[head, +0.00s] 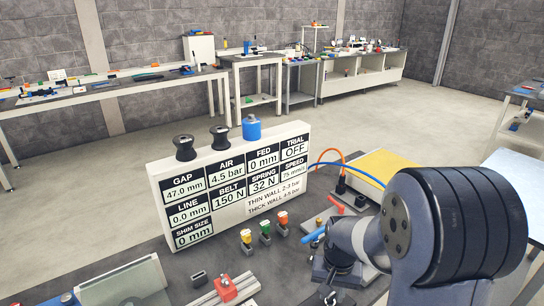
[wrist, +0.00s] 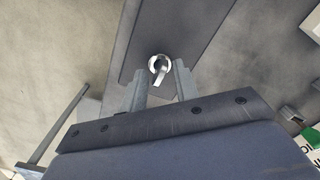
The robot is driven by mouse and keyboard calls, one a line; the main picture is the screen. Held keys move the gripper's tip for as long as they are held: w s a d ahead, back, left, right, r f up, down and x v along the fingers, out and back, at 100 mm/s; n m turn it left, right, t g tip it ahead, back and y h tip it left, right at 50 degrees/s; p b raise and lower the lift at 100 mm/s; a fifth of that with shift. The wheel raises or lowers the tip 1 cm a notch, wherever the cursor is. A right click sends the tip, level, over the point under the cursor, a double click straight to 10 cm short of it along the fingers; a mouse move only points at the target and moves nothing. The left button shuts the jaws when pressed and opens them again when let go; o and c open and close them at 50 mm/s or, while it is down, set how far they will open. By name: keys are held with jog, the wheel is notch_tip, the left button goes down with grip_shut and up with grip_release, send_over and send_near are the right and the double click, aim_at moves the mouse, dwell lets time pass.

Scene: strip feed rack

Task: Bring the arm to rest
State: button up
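My gripper (wrist: 161,74) is in the wrist view, with its two grey fingers apart. A small silver knob with a short lever (wrist: 159,68) shows between and just beyond the fingertips, on a dark grey plate (wrist: 190,25). I see no grip on it; whether a finger touches it I cannot tell. In the head view my arm (head: 440,225) fills the lower right and bends down toward the dark bench; I cannot make out the fingers there.
A white display board (head: 232,185) stands on the bench, with two black spools (head: 184,147) and a blue cylinder (head: 251,128) on top. Open floor lies beyond.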

jog(key=n, duration=0.4)
jog(key=shift+n+p, duration=0.35)
jog(key=shift+n, duration=0.05)
jog(key=n+p, duration=0.1)
jog(key=n, duration=0.4)
jog(key=shift+r, duration=0.9)
jog(key=shift+r, duration=0.1)
